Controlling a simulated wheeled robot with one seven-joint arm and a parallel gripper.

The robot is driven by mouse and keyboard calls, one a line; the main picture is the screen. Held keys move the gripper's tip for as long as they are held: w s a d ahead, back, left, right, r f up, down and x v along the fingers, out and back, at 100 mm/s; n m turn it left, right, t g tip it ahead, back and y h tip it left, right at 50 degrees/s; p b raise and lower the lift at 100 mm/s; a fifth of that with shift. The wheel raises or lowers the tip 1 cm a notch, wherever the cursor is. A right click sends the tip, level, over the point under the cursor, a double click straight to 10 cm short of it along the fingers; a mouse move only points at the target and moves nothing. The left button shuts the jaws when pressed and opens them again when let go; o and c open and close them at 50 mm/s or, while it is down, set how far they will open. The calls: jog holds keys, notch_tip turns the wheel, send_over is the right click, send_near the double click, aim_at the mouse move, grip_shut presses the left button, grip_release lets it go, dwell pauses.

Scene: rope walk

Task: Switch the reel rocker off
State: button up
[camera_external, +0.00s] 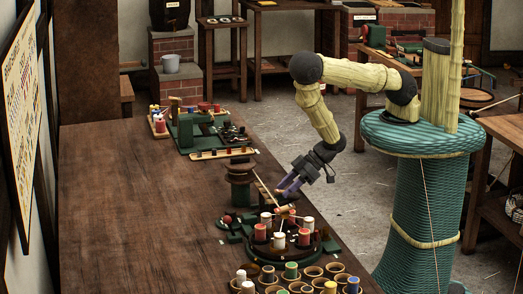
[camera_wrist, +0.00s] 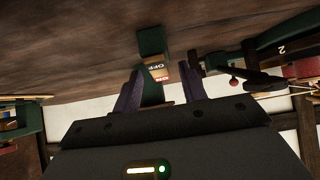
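The reel rocker (camera_wrist: 158,70) shows in the wrist view as a small block with an OFF part and an orange-red ON part, on a dark green mount (camera_wrist: 151,40). It appears between and beyond the two fingers of my gripper (camera_wrist: 160,83). The fingers are apart with nothing between them, and I see no clear contact. Which side of the rocker is pressed in, I cannot tell. In the external view my gripper (camera_external: 286,188) hangs above the round green reel stand (camera_external: 283,250) at the table's right edge. I cannot pick out the rocker surely there.
In the wrist view a red knob (camera_wrist: 235,82) and a green part marked 2 (camera_wrist: 284,48) lie right of the rocker. Several small pots (camera_external: 312,272) and spools stand in front of the stand. The long wooden table (camera_external: 150,220) is bare to the left.

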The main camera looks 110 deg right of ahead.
jog(key=shift+r, duration=0.1)
jog(key=p+v, duration=0.2)
jog(key=p, duration=0.1)
jog(key=shift+r+p, duration=0.15)
jog(key=shift+p, duration=0.15)
jog(key=p+v, duration=1.5)
jog(key=p, duration=0.2)
jog(key=shift+s+p, duration=0.2)
jog(key=shift+p, duration=0.2)
